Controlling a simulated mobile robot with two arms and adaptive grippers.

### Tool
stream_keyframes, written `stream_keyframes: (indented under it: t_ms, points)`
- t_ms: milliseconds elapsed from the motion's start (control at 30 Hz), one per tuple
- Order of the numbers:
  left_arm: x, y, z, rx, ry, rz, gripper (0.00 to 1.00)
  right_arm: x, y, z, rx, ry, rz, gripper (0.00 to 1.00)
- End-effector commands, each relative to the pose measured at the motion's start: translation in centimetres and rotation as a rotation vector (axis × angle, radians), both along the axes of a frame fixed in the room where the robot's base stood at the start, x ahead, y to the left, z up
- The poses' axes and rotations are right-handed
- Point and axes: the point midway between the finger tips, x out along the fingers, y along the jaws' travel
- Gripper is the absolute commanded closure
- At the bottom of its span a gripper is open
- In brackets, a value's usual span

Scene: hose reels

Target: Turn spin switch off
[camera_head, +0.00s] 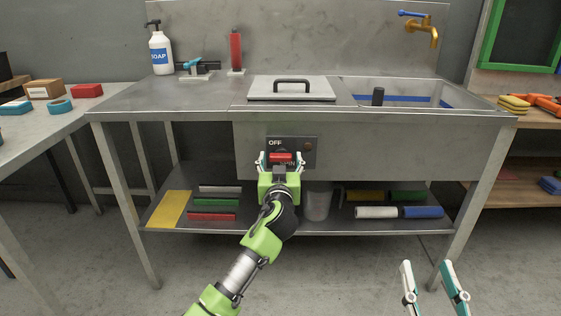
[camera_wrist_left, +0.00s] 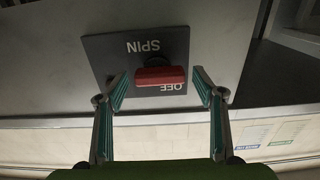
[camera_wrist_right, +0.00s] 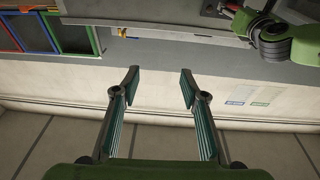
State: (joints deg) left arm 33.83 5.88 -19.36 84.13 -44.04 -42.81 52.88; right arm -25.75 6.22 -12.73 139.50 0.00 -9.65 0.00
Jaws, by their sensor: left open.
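The spin switch is a red bar handle (camera_head: 281,156) on a dark panel (camera_head: 308,138) on the front of the sink bench. The panel has an OFF label above and a SPIN label below, partly hidden by my gripper. In the left wrist view the red handle (camera_wrist_left: 160,76) lies crosswise and partly covers the OFF label. My left gripper (camera_head: 281,158) is open at the panel, one finger on each side of the handle. In the left wrist view gaps show between the fingers (camera_wrist_left: 160,75) and the handle. My right gripper (camera_head: 427,265) is open and empty at lower right.
A lower shelf (camera_head: 160,226) under the bench holds several coloured rolls and a grey bucket (camera_head: 317,204). A lid with a black handle (camera_head: 291,88) lies on the bench top beside the sink basin. A side table (camera_head: 70,115) stands at left. The floor in front is clear.

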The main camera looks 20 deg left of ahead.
Motion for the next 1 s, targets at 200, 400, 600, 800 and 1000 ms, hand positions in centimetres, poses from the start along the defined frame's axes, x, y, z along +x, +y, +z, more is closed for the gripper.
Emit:
stream_keyframes:
  t_ms: [200,400,600,800,1000]
  points:
    - [0.0,0.0,0.0,0.000,0.000,0.000,0.38,0.0,0.0,0.0,0.000,-0.001,0.000,0.60]
    - [0.0,0.0,0.0,0.001,0.000,0.000,0.76,0.0,0.0,0.0,0.000,0.000,0.000,0.60]
    - [0.0,0.0,0.0,0.008,0.002,0.000,0.76,0.0,0.0,0.0,-0.001,0.004,-0.001,0.60]
    - [0.0,0.0,0.1,0.062,0.018,0.001,0.76,0.3,-0.2,-1.9,-0.024,0.094,-0.005,0.60]
    - [0.0,-0.1,0.3,0.185,0.054,0.001,0.76,0.2,-0.7,-5.7,-0.071,0.272,-0.016,0.60]
